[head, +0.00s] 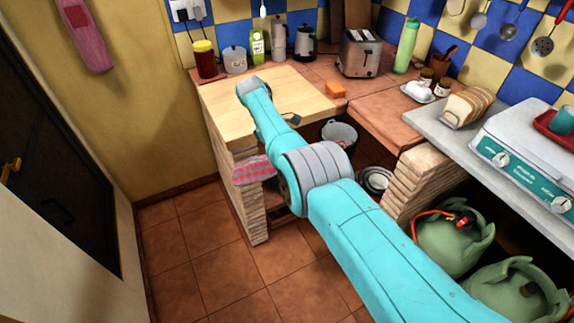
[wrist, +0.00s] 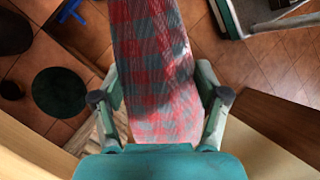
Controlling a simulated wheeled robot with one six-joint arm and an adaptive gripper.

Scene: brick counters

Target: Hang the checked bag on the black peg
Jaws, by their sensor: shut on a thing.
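The red and grey checked bag (head: 253,170) hangs beside the wooden counter's brick support in the head view, partly hidden by my arm. In the wrist view the checked bag (wrist: 155,55) runs up from between the fingers of my gripper (wrist: 160,100). My gripper is shut on the bag, with one finger on each side of it. In the head view my gripper is hidden behind my teal arm. I cannot make out the black peg for certain in either view.
A wooden board (head: 235,100) covers the counter's left end. A pink cloth item (head: 86,35) hangs on the left wall. Green gas bottles (head: 455,240) stand below right. The tiled floor (head: 200,260) is clear.

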